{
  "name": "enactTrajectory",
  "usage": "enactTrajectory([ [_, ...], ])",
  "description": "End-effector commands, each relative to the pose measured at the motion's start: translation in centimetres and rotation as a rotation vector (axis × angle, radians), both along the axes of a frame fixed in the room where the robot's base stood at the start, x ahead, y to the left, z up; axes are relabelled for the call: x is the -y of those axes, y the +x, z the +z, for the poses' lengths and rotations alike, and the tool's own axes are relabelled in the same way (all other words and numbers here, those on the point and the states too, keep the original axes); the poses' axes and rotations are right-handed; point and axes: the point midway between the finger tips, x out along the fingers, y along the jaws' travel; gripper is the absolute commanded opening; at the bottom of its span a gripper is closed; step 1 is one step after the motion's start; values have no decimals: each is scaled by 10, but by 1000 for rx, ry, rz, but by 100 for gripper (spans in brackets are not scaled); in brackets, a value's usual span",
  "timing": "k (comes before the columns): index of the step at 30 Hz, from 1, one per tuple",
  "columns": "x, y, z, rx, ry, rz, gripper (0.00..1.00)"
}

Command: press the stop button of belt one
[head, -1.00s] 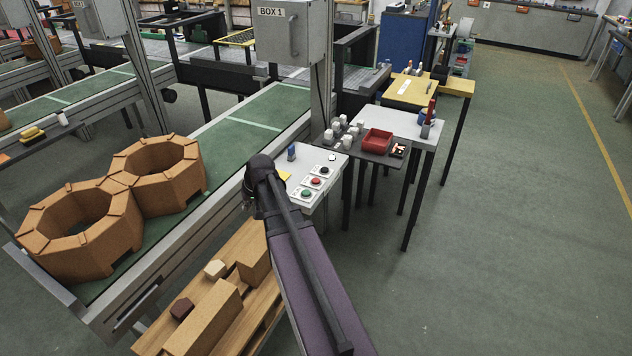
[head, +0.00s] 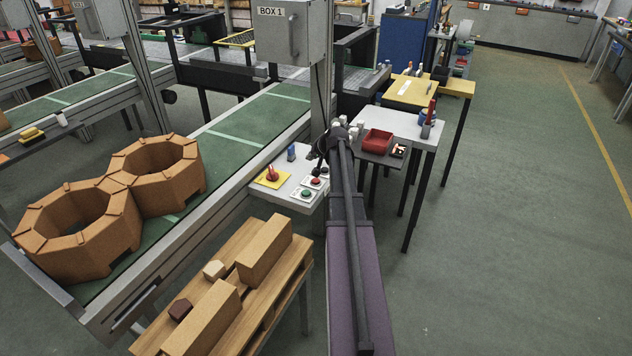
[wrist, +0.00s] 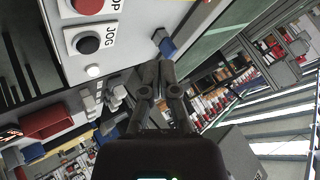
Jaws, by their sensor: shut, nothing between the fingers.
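The pale control panel (head: 290,190) stands beside the green belt (head: 235,140), under a grey box marked BOX 1 (head: 290,30). In the head view it carries a green button (head: 306,193), a red button (head: 316,183) and a red knob on a yellow plate (head: 271,174). The wrist view shows the red button (wrist: 88,5) at the top edge, its label cut to "OP", and a black button (wrist: 86,42) labelled JOG. My gripper (wrist: 158,68) is shut and empty, to the right of these buttons in the wrist view. In the head view my arm hides its fingertips.
A blue object (head: 291,152) stands at the panel's far edge. A dark side table with a red tray (head: 377,142) is right of my arm. Brown hollow blocks (head: 80,220) sit on the belt, and a wooden pallet (head: 270,310) is below. The floor at right is clear.

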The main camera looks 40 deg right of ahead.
Motion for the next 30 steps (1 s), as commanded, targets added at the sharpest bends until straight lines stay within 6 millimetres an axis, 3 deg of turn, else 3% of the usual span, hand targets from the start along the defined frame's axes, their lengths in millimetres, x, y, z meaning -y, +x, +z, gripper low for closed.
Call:
enactTrajectory([
  [3, 18, -1, 2, 18, 1, -24, 0],
  [7, 24, -2, 3, 27, 1, -34, 0],
  [20, 24, -3, 2, 27, 2, -34, 0],
  [30, 24, -3, -14, 27, 2, -34, 0],
])
